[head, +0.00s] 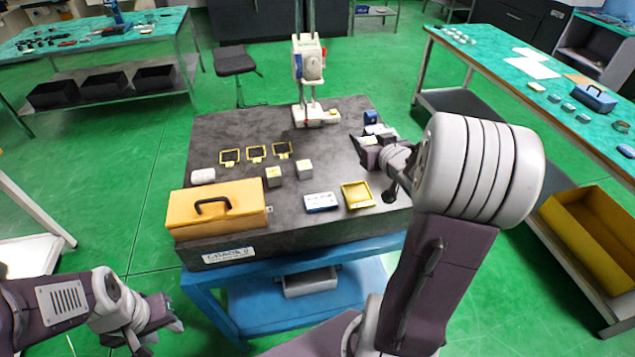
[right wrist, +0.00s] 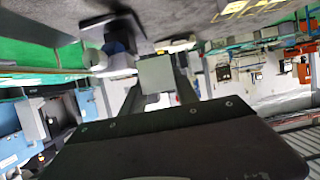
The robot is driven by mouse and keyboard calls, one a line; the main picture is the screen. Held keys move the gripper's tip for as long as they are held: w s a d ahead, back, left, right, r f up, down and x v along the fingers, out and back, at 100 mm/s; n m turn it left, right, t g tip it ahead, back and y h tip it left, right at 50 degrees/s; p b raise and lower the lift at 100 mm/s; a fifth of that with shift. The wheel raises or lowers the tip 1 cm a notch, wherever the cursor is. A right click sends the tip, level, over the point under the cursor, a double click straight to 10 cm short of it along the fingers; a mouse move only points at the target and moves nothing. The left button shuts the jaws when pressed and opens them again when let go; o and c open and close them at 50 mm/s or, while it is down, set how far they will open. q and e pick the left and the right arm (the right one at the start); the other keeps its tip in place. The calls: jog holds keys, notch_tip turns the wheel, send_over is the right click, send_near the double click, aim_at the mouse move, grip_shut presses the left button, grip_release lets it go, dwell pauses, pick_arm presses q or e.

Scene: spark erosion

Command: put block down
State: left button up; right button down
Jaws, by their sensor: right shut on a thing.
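A grey block (right wrist: 157,75) sits between the two fingers of my right gripper (right wrist: 158,88) in the right wrist view. In the head view my right gripper (head: 370,145) is over the right part of the dark stone table (head: 235,145), and the block in it is hard to make out there. Whether the block touches the table cannot be told. Two more grey blocks, one (head: 273,177) and another (head: 304,170), stand on the middle of the table. My left gripper (head: 172,322) is low at the left, off the table; its finger gap is unclear.
Three yellow-rimmed square frames (head: 256,153) lie behind the two blocks. A yellow toolbox (head: 218,208), a white roll (head: 202,176), a blue-white box (head: 321,202) and a yellow tray (head: 357,195) lie nearer. A white machine head (head: 308,60) stands behind; a blue item (head: 371,117) stands by my right gripper.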

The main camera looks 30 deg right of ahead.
jog(key=shift+s+d+f, duration=0.1)
jog(key=shift+d+f, duration=0.1)
jog(key=shift+d, duration=0.25)
jog(key=w+a+f+b, duration=0.2)
jog(key=w+a+f, duration=0.1)
jog(key=b, duration=0.1)
send_over(328, 170)
notch_tip(328, 170, down, 4)
jog(key=shift+r, duration=0.1)
notch_tip(328, 170, down, 4)
jog(key=shift+r+b, duration=0.1)
jog(key=shift+b, duration=0.3)
jog(key=shift+s, duration=0.1)
jog(key=c, duration=1.3)
grip_release()
jog(key=shift+f, duration=0.25)
jog(key=shift+c, duration=0.2)
jog(key=o, duration=0.4)
